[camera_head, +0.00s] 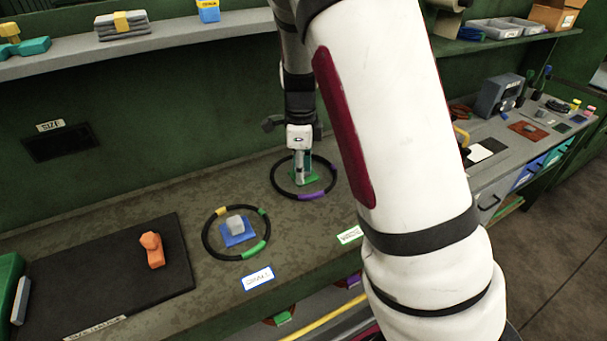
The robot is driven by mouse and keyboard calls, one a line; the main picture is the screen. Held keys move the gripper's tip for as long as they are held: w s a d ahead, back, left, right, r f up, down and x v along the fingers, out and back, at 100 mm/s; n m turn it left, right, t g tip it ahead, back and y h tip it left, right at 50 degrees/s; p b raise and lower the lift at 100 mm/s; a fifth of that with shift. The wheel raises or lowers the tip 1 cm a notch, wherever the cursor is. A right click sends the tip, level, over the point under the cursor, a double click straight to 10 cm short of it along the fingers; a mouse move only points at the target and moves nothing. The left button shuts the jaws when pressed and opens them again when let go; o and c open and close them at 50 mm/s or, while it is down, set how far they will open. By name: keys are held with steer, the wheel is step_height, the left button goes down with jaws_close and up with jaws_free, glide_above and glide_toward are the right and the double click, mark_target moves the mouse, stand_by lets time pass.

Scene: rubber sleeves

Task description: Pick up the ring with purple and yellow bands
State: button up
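A black ring with purple bands (312,197) lies on the bench below my gripper. Purple shows at its front and right side; I see no yellow on it, and part of its far side is hidden by my gripper. A green piece (313,177) is inside this ring. My gripper (301,180) points down over the inside of the ring, and its fingers are too small and overlapped to tell if they are open. A second black ring with yellow and green bands (253,250) lies to the left, around a blue block with a grey top (237,231).
A dark mat (100,285) with an orange piece (152,250) lies at the left. Label cards (258,278) sit along the bench's front edge. A shelf (150,38) runs above the bench. My white arm hides the bench to the right.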

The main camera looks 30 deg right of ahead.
mark_target(300, 195)
steer(key=shift+a+f+p, duration=0.15)
steer(key=shift+f+p, duration=0.45)
steer(key=shift+f, duration=3.25)
jaws_close()
